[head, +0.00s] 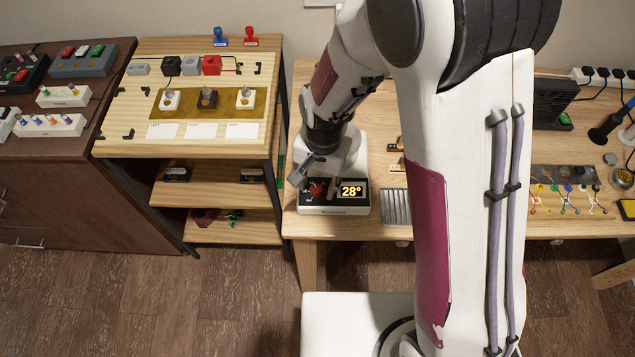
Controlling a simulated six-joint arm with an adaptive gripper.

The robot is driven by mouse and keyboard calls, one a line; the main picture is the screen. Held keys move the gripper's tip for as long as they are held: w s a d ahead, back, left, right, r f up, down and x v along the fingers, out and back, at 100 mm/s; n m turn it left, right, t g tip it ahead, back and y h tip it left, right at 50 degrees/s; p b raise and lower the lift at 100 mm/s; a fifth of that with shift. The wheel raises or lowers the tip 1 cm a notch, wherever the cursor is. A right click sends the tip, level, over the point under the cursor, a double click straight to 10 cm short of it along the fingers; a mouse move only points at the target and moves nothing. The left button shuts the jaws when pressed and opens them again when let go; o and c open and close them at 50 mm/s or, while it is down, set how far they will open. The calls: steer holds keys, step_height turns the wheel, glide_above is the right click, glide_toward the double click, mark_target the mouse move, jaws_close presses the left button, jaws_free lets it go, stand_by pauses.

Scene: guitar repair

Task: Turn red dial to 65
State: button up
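The red dial (317,188) sits on the left of a small black and white device (335,211) near the front left of the wooden workbench. The device's display (352,191) reads 28°. My gripper (314,172) points down at the device, with a finger right above or beside the dial. I cannot tell whether the fingers touch the dial. The finger opening is too small and partly hidden to judge.
A grey ridged plate (396,206) lies right of the device. Left of the workbench stands a wooden shelf unit (215,142) with switches and blocks on top. My own arm hides the middle of the workbench (386,228).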

mark_target(321, 191)
step_height(321, 191, up, 12)
steer(key=shift+d, duration=0.35)
stand_by(0.5)
steer(key=shift+s+f, duration=0.1)
steer(key=shift+s, duration=0.05)
stand_by(0.6)
steer(key=s+d+r+n+t, duration=0.3)
steer(key=s+d+r+t, duration=0.2)
steer(key=s+d+r, duration=0.9)
steer(key=d+r, duration=0.1)
steer(key=d, duration=0.2)
steer(key=shift+r+n+h, duration=0.15)
steer(key=shift+n+h, duration=0.25)
stand_by(0.4)
